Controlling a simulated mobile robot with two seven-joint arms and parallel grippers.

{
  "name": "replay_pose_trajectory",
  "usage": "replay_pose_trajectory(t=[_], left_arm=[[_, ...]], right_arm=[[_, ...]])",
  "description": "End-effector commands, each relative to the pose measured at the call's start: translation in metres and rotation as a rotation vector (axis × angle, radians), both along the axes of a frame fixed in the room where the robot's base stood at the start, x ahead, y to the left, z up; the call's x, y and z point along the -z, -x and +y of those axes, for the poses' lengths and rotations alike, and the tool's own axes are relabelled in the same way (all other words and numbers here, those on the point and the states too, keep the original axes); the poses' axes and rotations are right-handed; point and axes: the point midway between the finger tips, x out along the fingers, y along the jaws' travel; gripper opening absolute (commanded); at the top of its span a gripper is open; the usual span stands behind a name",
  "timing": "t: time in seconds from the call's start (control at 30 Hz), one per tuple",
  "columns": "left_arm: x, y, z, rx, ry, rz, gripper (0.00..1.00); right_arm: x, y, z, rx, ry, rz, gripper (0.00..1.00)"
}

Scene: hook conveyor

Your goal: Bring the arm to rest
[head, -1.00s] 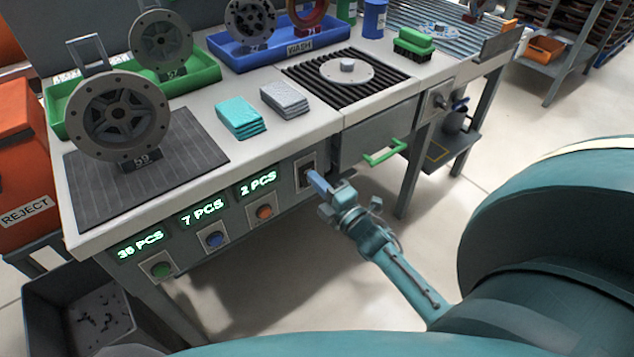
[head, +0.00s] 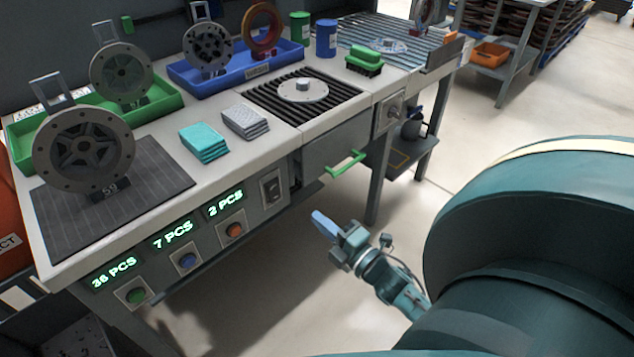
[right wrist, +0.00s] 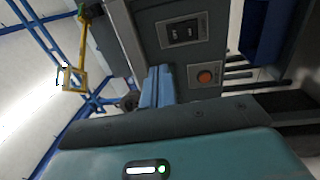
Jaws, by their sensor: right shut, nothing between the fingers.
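My right gripper (head: 320,220) hangs in front of the bench, with its blue fingers shut and empty. It is apart from the bench front, to the lower right of the black rocker switch (head: 271,187). In the right wrist view the shut blue fingers (right wrist: 158,84) point toward the switch panel, with the rocker switch (right wrist: 184,32) above right of them. My left gripper is not in view.
The bench front carries a green drawer handle (head: 345,163), an orange button (head: 234,230), a blue button (head: 187,261) and a green button (head: 136,295). Cloth stacks and wheel-like parts stand on top. Open floor lies right of the bench.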

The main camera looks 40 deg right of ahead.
Motion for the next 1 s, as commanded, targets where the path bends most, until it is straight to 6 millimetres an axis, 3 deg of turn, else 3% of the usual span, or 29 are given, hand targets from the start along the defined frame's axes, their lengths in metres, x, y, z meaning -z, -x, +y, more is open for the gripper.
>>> replay_pose_trajectory(t=[0.53, 1.0], left_arm=[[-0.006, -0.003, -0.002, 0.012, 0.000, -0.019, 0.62], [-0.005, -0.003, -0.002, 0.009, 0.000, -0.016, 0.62]], right_arm=[[-0.002, 0.003, 0.007, -0.005, -0.061, 0.017, 0.00], [-0.043, 0.074, 0.134, -0.037, -1.198, 0.416, 0.00]])
